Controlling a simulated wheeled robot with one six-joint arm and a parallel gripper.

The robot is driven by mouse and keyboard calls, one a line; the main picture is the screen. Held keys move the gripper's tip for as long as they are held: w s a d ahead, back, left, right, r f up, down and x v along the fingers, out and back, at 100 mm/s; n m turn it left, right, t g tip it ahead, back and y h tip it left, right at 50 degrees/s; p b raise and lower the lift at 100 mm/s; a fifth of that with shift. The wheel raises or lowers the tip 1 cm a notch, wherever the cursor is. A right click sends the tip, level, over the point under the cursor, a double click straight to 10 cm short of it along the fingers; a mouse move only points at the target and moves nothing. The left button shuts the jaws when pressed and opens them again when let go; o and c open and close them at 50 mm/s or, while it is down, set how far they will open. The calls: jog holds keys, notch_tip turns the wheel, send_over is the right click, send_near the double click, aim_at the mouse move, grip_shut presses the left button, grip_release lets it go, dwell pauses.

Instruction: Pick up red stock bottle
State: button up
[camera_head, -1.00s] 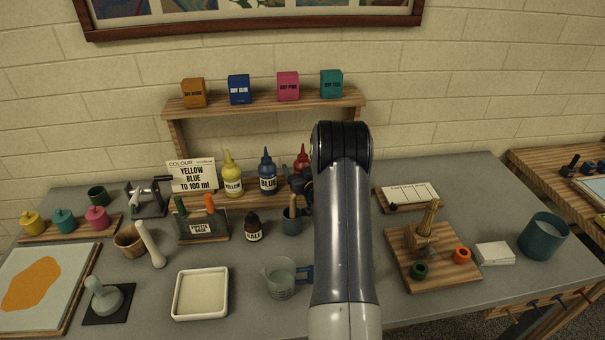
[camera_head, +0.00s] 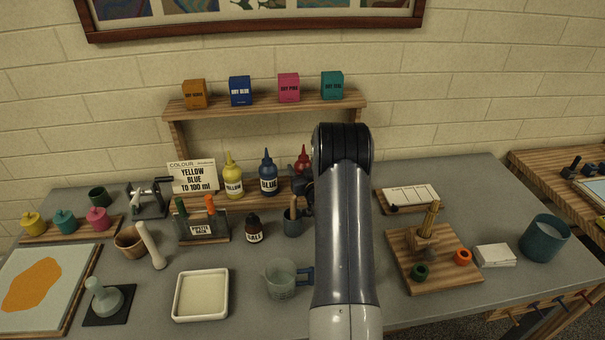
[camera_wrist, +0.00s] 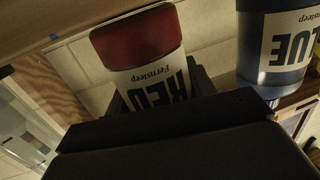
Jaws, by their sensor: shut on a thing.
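The red stock bottle (camera_wrist: 143,39) shows upside down in the wrist view, with a white label reading RED. My gripper (camera_wrist: 160,90) is shut on it, and the dark jaws hide part of the label. In the head view only the red bottle's upper part (camera_head: 303,155) shows, behind my arm, at the right end of the row of bottles. The blue bottle (camera_head: 267,173) stands to its left and also shows close by in the wrist view (camera_wrist: 272,50). The head view cannot show whether the red bottle touches the shelf.
The yellow bottle (camera_head: 232,178) stands left of the blue one. A pot with a pestle-like stick (camera_head: 292,225), a brown dropper bottle (camera_head: 254,230) and a measuring jug (camera_head: 281,279) stand in front. Dye boxes (camera_head: 289,87) sit on the upper shelf.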

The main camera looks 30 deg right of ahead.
notch_tip(320, 180, up, 10)
jog(key=shift+f+b, duration=0.1)
jog(key=shift+b, duration=1)
jog(key=shift+o, duration=0.4)
jog(key=shift+c, duration=0.5)
